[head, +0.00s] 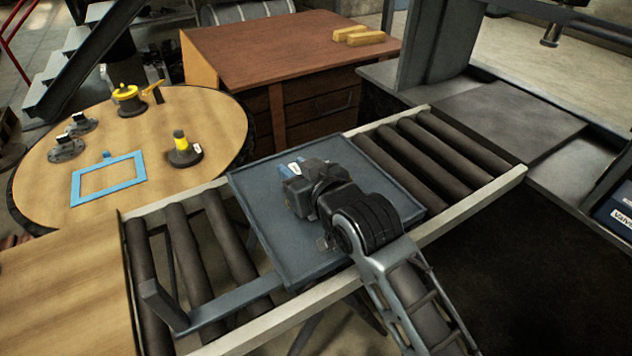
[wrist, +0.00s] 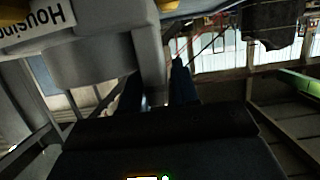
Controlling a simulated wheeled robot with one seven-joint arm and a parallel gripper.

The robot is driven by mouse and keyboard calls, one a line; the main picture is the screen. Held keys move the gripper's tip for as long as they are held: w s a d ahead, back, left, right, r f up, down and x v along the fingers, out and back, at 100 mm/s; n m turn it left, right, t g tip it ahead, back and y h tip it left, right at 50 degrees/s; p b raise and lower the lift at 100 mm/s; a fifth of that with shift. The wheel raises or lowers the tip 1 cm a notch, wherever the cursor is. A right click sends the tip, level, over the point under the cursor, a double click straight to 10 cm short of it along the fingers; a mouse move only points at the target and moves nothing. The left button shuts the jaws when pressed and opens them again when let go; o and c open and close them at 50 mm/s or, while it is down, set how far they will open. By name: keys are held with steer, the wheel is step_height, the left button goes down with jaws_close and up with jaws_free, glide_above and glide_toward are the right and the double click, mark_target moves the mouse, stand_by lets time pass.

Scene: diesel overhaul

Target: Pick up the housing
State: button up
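The housing is a grey body with a white label reading "Housing", upside down, at the upper left of the wrist view (wrist: 95,55). In the head view, a small part with a white label (head: 293,170), seemingly the housing, shows on the blue-grey tray (head: 265,205) just beyond my gripper, which hides most of it. My gripper (wrist: 158,88) has its two dark fingers apart. A grey edge of the housing reaches between them, with a visible gap to the right finger. I cannot tell whether the left finger touches it.
The tray lies on a roller conveyor (head: 440,150) with pale side rails. A round wooden table (head: 120,175) at left holds a blue frame (head: 108,180), a yellow-topped part (head: 128,98) and other small parts. A wooden cabinet (head: 290,50) with yellow blocks (head: 365,38) stands behind.

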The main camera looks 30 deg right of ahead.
steer(key=shift+w+f, duration=0.15)
steer(key=shift+w, duration=0.3)
jaws_close()
stand_by(1.1)
steer(key=shift+r, duration=0.2)
